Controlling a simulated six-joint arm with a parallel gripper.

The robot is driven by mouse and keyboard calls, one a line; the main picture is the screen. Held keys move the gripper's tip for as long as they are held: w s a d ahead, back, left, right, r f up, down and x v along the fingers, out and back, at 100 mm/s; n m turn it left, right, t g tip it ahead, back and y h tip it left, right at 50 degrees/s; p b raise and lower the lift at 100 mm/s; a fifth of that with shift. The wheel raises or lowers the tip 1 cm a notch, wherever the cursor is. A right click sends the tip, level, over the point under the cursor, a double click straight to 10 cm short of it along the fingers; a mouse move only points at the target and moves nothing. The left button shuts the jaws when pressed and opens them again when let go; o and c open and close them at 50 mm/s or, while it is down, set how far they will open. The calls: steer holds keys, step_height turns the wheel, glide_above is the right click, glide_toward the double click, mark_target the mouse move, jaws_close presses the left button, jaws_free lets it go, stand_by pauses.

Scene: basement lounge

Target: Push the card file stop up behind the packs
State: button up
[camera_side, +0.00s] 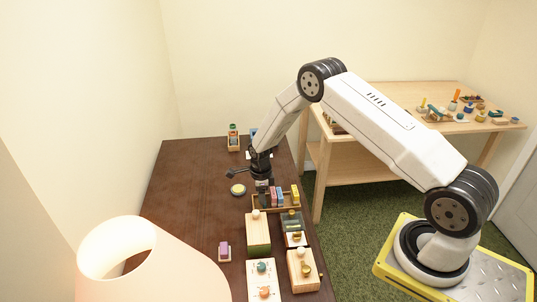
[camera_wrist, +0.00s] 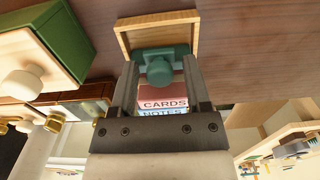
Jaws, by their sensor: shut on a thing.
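The card file (camera_side: 288,209) is a narrow wooden tray on the dark table; its end wall (camera_wrist: 122,38) shows at the top of the wrist view. A teal stop with a round knob (camera_wrist: 159,71) stands across it. My gripper (camera_wrist: 160,78) is shut on the stop, one finger on each side. Beyond the stop are a pink pack marked CARDS (camera_wrist: 163,104) and a blue one marked NOTES (camera_wrist: 163,113); any gap to the stop is hidden. In the side view my gripper (camera_side: 262,184) is at the file's left end, beside the pink and blue packs (camera_side: 277,196).
A yellow block (camera_side: 295,194) is at the file's right end. Wooden and green boxes with knobs (camera_side: 258,234) stand close in front. A round yellow-topped dish (camera_side: 238,189) lies to the left. A lamp shade (camera_side: 150,262) fills the near left.

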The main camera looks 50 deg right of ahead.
mark_target(276, 193)
steer(key=shift+s+d+f, duration=0.2)
steer(key=shift+s+d, duration=0.65)
steer(key=shift+s, duration=0.05)
steer(key=shift+s+d+f, duration=0.2)
steer(key=shift+s+d, duration=0.65)
stand_by(3.4)
steer(key=o, duration=0.7)
steer(key=shift+a+f, duration=0.1)
steer(key=shift+r, duration=0.2)
steer(key=shift+w+r, duration=0.15)
steer(key=shift+r, duration=2.85)
steer(key=shift+r, duration=0.1)
